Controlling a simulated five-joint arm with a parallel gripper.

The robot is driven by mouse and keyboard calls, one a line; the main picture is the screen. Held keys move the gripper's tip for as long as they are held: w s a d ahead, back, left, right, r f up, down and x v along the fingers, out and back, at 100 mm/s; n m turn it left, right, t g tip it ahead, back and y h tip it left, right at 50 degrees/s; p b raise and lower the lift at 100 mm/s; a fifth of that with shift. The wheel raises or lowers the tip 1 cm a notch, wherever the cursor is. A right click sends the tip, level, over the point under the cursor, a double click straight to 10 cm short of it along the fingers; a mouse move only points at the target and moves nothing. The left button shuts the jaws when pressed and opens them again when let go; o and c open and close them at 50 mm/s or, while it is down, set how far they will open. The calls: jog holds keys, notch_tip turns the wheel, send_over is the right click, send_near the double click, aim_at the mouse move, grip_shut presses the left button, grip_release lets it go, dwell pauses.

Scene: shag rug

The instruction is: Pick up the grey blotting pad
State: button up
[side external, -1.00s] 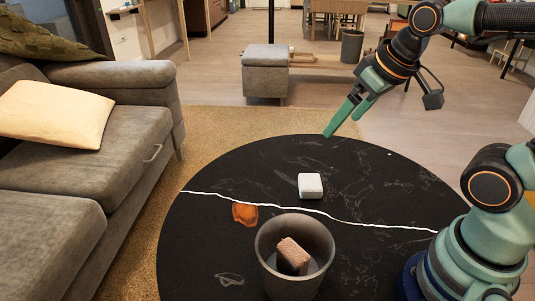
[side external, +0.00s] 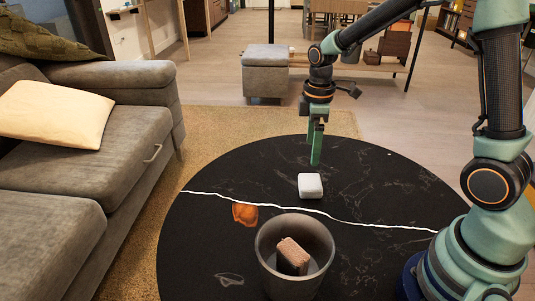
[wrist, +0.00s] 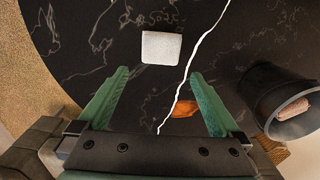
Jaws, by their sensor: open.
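The grey blotting pad (side external: 311,185) is a small, pale, rounded block lying flat on the round black table. It also shows in the wrist view (wrist: 161,47), just beyond my fingertips and roughly centred between them. My gripper (side external: 315,163) points down above the table, close to the pad on its far side in the side view. In the wrist view, its two green fingers (wrist: 160,73) are spread apart with nothing between the tips. The gap between the fingertips and the pad is hard to judge.
A grey bin (side external: 328,235) stands at the table's near side with a brown block (side external: 293,253) inside. A crumpled orange thing (side external: 245,213) lies left of the pad. A white vein crosses the table top (side external: 385,190), which is otherwise clear around the pad. A sofa (side external: 100,130) stands left.

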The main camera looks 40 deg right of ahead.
send_over(311, 181)
jog(key=f, duration=0.6)
jog(key=shift+w+a+f, duration=0.1)
jog(key=shift+w+f, duration=0.1)
jog(key=shift+f, duration=0.15)
jog(key=shift+s+f, duration=0.15)
jog(key=shift+f, duration=2.5)
jog(key=c, duration=1)
jog(key=shift+r, duration=0.1)
notch_tip(311, 181, up, 20)
